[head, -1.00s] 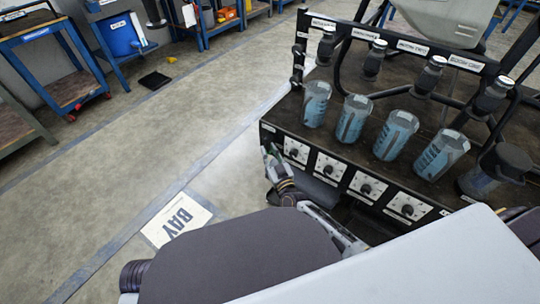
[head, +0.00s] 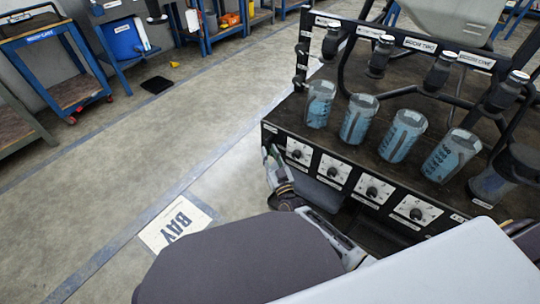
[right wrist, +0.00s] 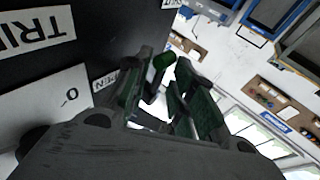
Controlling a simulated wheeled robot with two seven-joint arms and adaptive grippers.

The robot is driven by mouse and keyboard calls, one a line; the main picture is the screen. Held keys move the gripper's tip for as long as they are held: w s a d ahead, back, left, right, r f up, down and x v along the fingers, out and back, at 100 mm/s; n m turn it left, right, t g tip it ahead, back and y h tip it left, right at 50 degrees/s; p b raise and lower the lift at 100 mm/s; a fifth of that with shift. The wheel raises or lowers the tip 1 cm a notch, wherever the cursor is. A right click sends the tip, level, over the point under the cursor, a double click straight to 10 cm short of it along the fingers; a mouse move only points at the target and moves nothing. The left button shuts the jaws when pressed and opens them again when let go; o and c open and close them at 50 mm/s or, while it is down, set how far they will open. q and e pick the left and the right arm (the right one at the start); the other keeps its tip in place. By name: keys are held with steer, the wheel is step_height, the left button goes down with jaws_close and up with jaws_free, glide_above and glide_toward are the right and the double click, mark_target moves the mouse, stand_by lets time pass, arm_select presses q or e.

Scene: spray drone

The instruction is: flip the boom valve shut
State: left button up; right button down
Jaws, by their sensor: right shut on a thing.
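My right gripper (head: 270,156) is at the left front corner of the black spray rig panel (head: 350,208), below its front left edge. The black panel side with white labels lies to the left of the fingers there. The rest of the valve is hidden by the fingers, so its exact position cannot be told. In the head view the handle is too small and covered to make out. My left gripper is not in view.
Several clear blue-tinted cups (head: 359,119) stand on the rig's deck behind a row of dials (head: 334,170). Black nozzles hang above them from a tube frame. A blue cart (head: 62,92) stands far left. The floor left of the rig is open, with a BAY sign (head: 176,223).

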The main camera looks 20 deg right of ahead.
steer(key=c, duration=1.5)
jaws_free()
steer(key=shift+c, duration=0.2)
steer(key=shift+s+f, duration=0.1)
steer(key=shift+s, duration=0.1)
steer(key=v, duration=1.1)
steer(key=shift+s, duration=0.3)
